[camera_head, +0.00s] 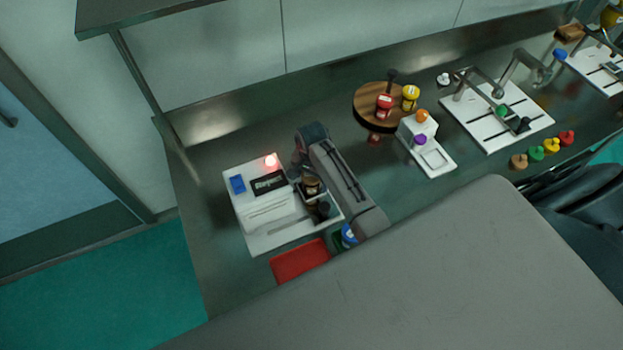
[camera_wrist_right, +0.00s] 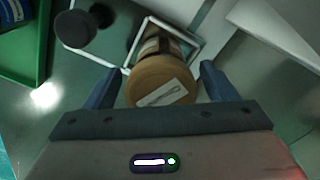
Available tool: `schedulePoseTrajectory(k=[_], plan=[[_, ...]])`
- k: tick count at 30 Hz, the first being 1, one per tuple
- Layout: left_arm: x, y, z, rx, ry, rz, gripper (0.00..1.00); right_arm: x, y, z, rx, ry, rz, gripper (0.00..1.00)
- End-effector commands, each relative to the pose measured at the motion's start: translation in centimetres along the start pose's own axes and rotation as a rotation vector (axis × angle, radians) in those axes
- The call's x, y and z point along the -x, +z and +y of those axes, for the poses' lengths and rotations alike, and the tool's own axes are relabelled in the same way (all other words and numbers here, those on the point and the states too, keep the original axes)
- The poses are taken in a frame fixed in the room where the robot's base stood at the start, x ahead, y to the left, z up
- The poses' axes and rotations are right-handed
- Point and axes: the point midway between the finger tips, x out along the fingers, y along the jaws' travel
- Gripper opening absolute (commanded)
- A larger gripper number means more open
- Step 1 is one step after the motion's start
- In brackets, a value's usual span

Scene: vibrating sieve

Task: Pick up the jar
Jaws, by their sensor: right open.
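The jar (camera_head: 312,186) stands on the white machine (camera_head: 262,215), in the head view left of centre. It has a tan lid and a dark body. In the right wrist view the jar (camera_wrist_right: 160,84) is seen lid first, with a pale label on the lid. My right gripper (camera_wrist_right: 157,82) is open, with one finger on either side of the lid. I cannot tell whether either finger touches it. In the head view my right arm partly hides the jar's surroundings, and the fingers are hard to make out. My left gripper is not in view.
A black knob (camera_wrist_right: 84,28) stands close beside the jar. A red tray (camera_head: 300,262) and a green tray (camera_wrist_right: 38,45) lie near the machine. A round wooden stand (camera_head: 365,108) with small jars and a white scale (camera_head: 436,157) are farther right.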

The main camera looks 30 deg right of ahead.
Motion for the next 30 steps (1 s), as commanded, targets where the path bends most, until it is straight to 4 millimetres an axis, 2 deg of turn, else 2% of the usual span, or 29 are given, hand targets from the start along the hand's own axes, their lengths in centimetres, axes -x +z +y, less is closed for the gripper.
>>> schedulePoseTrajectory(k=[5,8,13,15,23,26,30], plan=[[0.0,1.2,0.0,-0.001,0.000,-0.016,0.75,-0.1,0.0,0.0,0.000,-0.001,0.000,0.79],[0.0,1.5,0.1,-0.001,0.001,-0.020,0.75,-0.1,0.0,0.0,0.000,-0.001,0.000,0.63],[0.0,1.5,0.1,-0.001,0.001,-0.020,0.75,0.0,0.0,-0.1,0.000,-0.001,0.000,0.30],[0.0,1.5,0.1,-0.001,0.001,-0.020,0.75,0.0,0.0,-0.1,0.000,-0.001,0.001,0.25],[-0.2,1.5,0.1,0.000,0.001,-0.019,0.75,0.5,-0.1,-0.1,0.000,-0.004,0.002,0.25],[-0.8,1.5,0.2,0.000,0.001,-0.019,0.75,1.7,-0.1,-0.2,0.000,-0.006,0.004,0.25],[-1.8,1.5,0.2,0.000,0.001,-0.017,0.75,4.4,-0.1,-0.2,0.000,-0.008,0.006,0.25]])
